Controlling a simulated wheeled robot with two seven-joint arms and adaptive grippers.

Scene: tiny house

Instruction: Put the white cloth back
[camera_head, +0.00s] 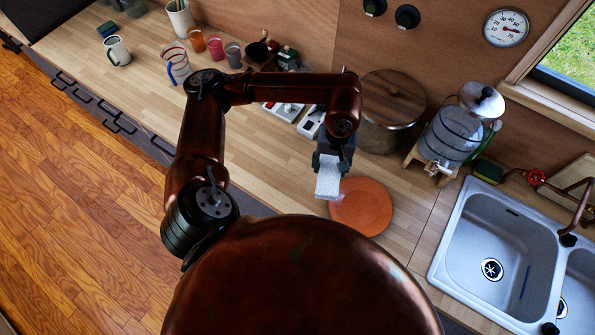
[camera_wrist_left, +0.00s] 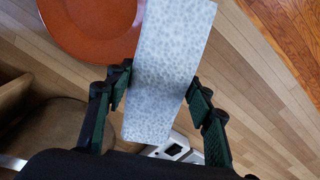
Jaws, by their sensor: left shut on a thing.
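The white cloth (camera_head: 328,178) is a pale, speckled, flat strip held in my left gripper (camera_head: 330,157) above the wooden counter. In the left wrist view the cloth (camera_wrist_left: 168,65) runs between the dark green fingers of my left gripper (camera_wrist_left: 160,110), which is shut on it. One end of the cloth sticks out beyond the fingertips. It partly overlaps an orange plate (camera_head: 361,206) in the left wrist view, and hangs at the plate's upper left in the head view. My right gripper is not in view.
A steel sink (camera_head: 505,240) is at the right. A glass dispenser (camera_head: 455,135) and a large lidded pot (camera_head: 390,112) stand behind the plate. Cups, including a white mug (camera_head: 117,51), stand at the back left. Counter (camera_head: 255,150) left of the gripper is mostly clear.

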